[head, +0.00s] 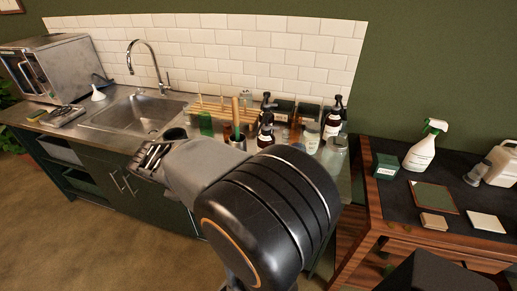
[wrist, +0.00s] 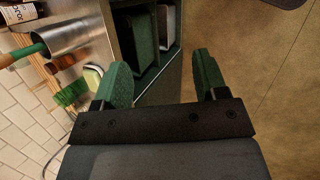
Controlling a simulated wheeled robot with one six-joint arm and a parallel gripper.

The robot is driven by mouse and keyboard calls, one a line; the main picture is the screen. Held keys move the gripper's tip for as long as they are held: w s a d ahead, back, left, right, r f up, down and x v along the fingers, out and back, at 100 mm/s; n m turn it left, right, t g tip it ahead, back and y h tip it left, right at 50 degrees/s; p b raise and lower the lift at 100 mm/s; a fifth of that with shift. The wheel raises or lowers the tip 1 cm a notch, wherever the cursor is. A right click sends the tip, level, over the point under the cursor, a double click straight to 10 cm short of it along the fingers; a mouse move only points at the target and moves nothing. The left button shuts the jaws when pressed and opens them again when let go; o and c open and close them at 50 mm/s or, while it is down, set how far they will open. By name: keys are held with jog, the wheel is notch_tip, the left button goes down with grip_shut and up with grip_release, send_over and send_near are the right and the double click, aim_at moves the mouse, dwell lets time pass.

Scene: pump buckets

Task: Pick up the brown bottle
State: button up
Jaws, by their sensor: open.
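Several dark brown bottles with pale labels and black tops stand at the right end of the counter in the head view, one at the front (head: 265,138) and one at the back right (head: 333,122). I cannot tell which one the task means. Part of a brown bottle with a white label (wrist: 18,14) shows at the top left of the wrist view. My gripper (head: 152,160) is at the counter's front edge, left of the bottles. In the wrist view its green fingers (wrist: 163,78) are apart with nothing between them. My arm hides part of the counter.
A metal cup (wrist: 82,32) holding a wooden-handled tool stands near the bottles. A green brush (wrist: 72,94) and a wooden rack (head: 225,109) are close by. The sink (head: 135,112) is to the left. A dark side table (head: 398,205) stands at the right.

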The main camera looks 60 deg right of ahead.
jog(key=w+d+r+n+g+h+p, duration=0.1)
jog(key=d+n+g+h, duration=0.15)
jog(key=d, duration=0.35)
jog(key=w+d+r+n+g+h, duration=0.1)
jog(key=w+d+n+g+h, duration=0.15)
jog(key=d, duration=0.45)
jog(key=n+g+h, duration=0.2)
jog(key=n+h, duration=0.1)
jog(key=h, duration=0.2)
send_near(267, 129)
jog(key=shift+p+x, duration=2.1)
jog(key=shift+x, duration=2.9)
jog(key=shift+c, duration=0.3)
jog(key=shift+f, duration=0.15)
grip_shut()
